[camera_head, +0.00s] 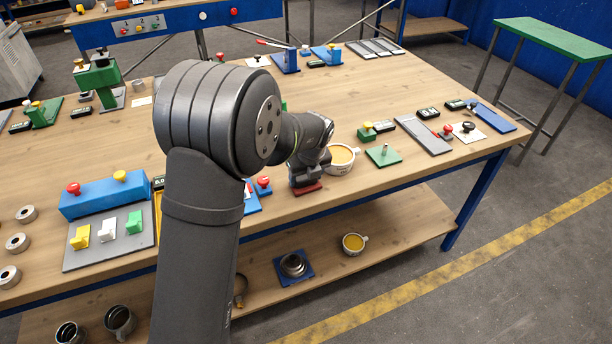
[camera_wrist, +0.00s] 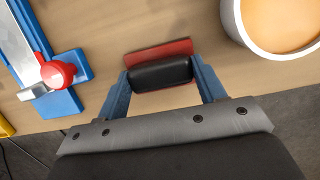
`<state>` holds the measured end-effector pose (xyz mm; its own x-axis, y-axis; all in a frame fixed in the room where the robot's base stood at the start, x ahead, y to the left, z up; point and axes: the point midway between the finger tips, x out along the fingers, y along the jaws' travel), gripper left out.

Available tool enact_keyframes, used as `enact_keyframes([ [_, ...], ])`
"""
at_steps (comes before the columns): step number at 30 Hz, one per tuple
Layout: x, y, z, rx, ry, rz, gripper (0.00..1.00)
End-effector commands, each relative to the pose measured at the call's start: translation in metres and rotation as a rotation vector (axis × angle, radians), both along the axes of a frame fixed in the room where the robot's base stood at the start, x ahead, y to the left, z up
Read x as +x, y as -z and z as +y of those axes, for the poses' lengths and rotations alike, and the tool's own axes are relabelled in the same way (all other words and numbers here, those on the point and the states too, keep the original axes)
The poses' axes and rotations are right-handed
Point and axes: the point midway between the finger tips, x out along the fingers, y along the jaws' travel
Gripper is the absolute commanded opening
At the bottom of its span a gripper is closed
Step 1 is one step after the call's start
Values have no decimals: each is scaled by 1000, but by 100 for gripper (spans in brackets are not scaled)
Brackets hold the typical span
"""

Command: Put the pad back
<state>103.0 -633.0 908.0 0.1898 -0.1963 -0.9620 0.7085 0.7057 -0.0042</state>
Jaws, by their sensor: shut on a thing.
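The pad is a flat red piece with a black rounded grip on top. In the wrist view the pad (camera_wrist: 158,52) lies between the two blue fingers of my gripper (camera_wrist: 161,74), which is shut on its black grip. In the head view the pad's red edge (camera_head: 307,189) shows beneath my gripper (camera_head: 305,176), near the table's front edge. Whether it touches the tabletop or hangs just above it, I cannot tell. Part of my gripper is hidden behind the wrist.
A white cup with orange-brown contents (camera_head: 341,158) stands just right of my gripper. A blue fixture with a red knob (camera_wrist: 60,74) lies to its left. A green plate with a peg (camera_head: 383,156) sits beyond the cup. Bare wood (camera_head: 340,200) lies right of the pad.

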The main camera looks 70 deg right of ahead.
Motion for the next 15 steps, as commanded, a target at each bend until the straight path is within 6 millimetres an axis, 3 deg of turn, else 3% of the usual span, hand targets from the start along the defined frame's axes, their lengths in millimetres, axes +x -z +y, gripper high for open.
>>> enact_keyframes([
  [9,0,3,0,0,0,0,42],
  [10,0,2,0,0,0,0,69],
  [12,0,2,0,0,0,0,83],
  [15,0,2,0,0,0,0,85],
])
